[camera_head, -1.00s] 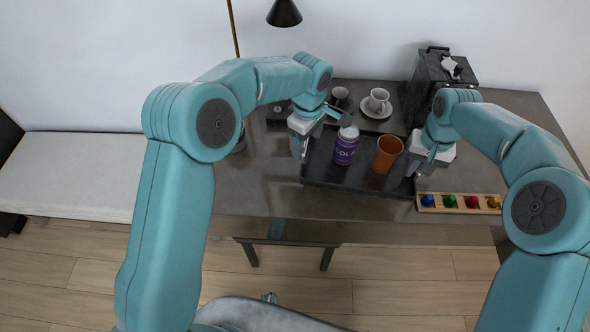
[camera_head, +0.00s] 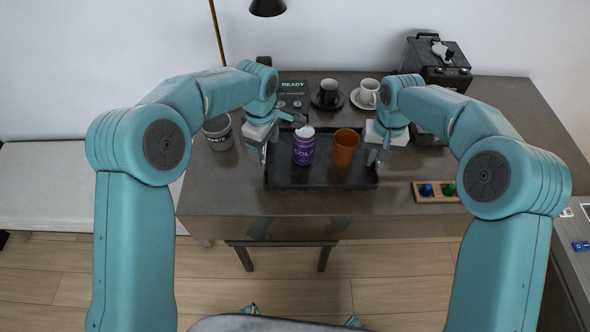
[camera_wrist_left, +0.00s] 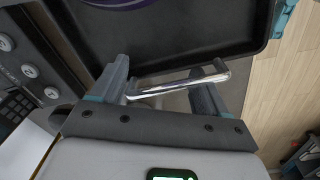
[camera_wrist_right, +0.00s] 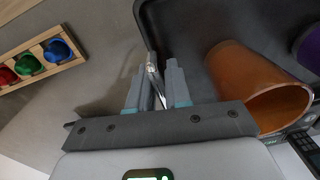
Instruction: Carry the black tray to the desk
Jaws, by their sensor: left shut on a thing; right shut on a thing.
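The black tray (camera_head: 320,186) is level over the desk (camera_head: 230,190), near its front edge. I cannot tell whether its underside touches the desktop. A purple cola can (camera_head: 304,150) and an orange cup (camera_head: 345,149) stand upright on it. My left gripper (camera_head: 258,152) is at the tray's left end, its fingers around a silver handle (camera_wrist_left: 180,86). My right gripper (camera_head: 376,155) is at the right end, its fingers on the other handle (camera_wrist_right: 154,82). The orange cup also shows in the right wrist view (camera_wrist_right: 250,85), close beside that gripper.
A rack of coloured pieces (camera_head: 432,197) lies right of the tray. Behind are a READY device (camera_head: 292,97), a dark cup (camera_head: 329,92), a white cup (camera_head: 367,92) and a black machine (camera_head: 437,65). A grey bucket (camera_head: 218,132) stands left. Desktop between tray and rack is bare.

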